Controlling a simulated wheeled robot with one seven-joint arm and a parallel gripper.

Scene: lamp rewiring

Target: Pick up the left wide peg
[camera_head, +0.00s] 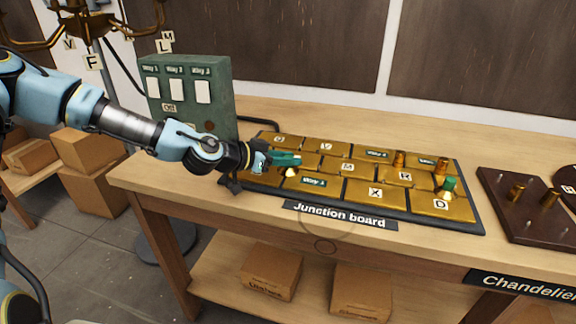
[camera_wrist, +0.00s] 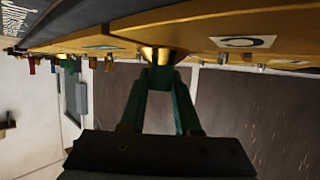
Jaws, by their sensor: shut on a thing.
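The left wide peg (camera_head: 291,172) is at the left part of the gold junction board (camera_head: 358,190). Its brass flared base shows below my fingers, and its upper part is mostly hidden by them. My gripper (camera_head: 289,159) reaches in from the left and is shut on this peg. In the wrist view, the green fingertips (camera_wrist: 160,80) close around the peg, and its brass cone (camera_wrist: 158,54) meets the gold board surface. I cannot tell whether it is seated or just touching. Another wide peg with a green top (camera_head: 449,185) stands at the board's right end.
Brass pegs (camera_head: 399,158) stand on the board's right half. A green switch box (camera_head: 190,95) stands behind my forearm. A dark chandelier board (camera_head: 530,212) with pegs is at the right. The wooden bench (camera_head: 235,203) is clear along its front edge.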

